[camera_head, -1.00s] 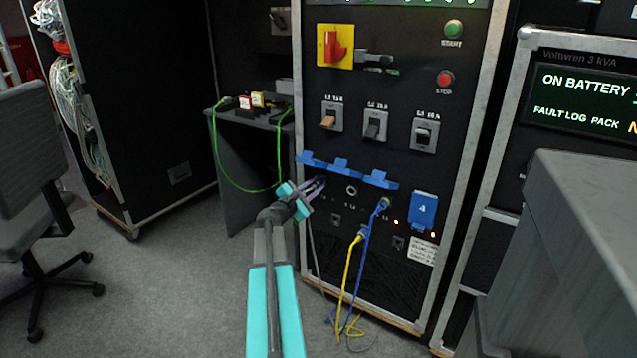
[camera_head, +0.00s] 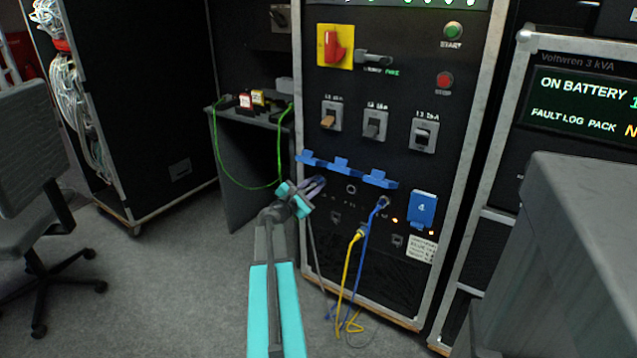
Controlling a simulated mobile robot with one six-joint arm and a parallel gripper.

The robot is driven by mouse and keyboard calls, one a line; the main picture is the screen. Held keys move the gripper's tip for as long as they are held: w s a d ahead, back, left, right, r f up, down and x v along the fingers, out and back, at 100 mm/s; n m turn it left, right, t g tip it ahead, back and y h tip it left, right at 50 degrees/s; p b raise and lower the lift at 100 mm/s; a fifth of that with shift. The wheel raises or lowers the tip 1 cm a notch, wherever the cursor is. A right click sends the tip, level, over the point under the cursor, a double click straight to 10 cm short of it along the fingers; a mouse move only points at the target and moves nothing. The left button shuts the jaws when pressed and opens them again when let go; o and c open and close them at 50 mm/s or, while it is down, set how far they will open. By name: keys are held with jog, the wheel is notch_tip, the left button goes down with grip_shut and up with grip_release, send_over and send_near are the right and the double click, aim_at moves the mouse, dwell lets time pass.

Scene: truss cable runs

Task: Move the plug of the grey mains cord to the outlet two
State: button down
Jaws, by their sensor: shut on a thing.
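My gripper (camera_head: 316,184) is at the leftmost outlet of the black panel, shut on the plug of the grey mains cord. The plug is mostly hidden by the fingers, and I cannot tell whether it is seated in the outlet. The grey cord (camera_head: 314,245) hangs below my gripper towards the floor. Outlet two (camera_head: 351,189), a round socket just right of my gripper, is empty, with its blue lid (camera_head: 341,166) raised.
A blue cord's plug (camera_head: 383,202) sits in the third outlet. A yellow cord (camera_head: 350,265) hangs from a lower socket beside it. The fourth outlet's blue lid (camera_head: 422,208) is closed. A grey case (camera_head: 560,250) stands at right; open carpet lies at left.

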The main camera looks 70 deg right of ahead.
jog(key=shift+w+a+r, duration=0.1)
jog(key=shift+w+a, duration=0.15)
jog(key=shift+w, duration=0.2)
jog(key=shift+a, duration=0.8)
jog(key=shift+b+v, duration=0.3)
jog(key=shift+v, duration=1)
jog(key=w+a+r+n+t+p, duration=0.25)
jog(key=w+a+r+p, duration=0.35)
jog(key=w+a, duration=0.55)
jog(key=w+a+r+n+t+p, duration=0.1)
jog(key=w+a+r+t+p, duration=0.35)
jog(key=w+a, duration=0.65)
jog(key=w+a+r+n+t+p, duration=0.1)
jog(key=w+a+r+n+p, duration=0.1)
jog(key=w+a+r+p, duration=0.75)
jog(key=w+a+r+n+t+y+p, duration=0.1)
jog(key=a+r+p, duration=0.4)
jog(key=a, duration=1)
jog(key=w+a+r+n+t+y+p, duration=0.1)
jog(key=a+r+t+p, duration=0.3)
jog(key=a, duration=1.1)
jog(key=w+a+r+n+t+y+p, duration=0.1)
jog(key=a+r+p, duration=0.5)
jog(key=a, duration=1)
jog(key=shift+w+n+t+p, duration=0.7)
jog(key=shift+n+t+p, duration=0.3)
jog(key=shift+n, duration=0.15)
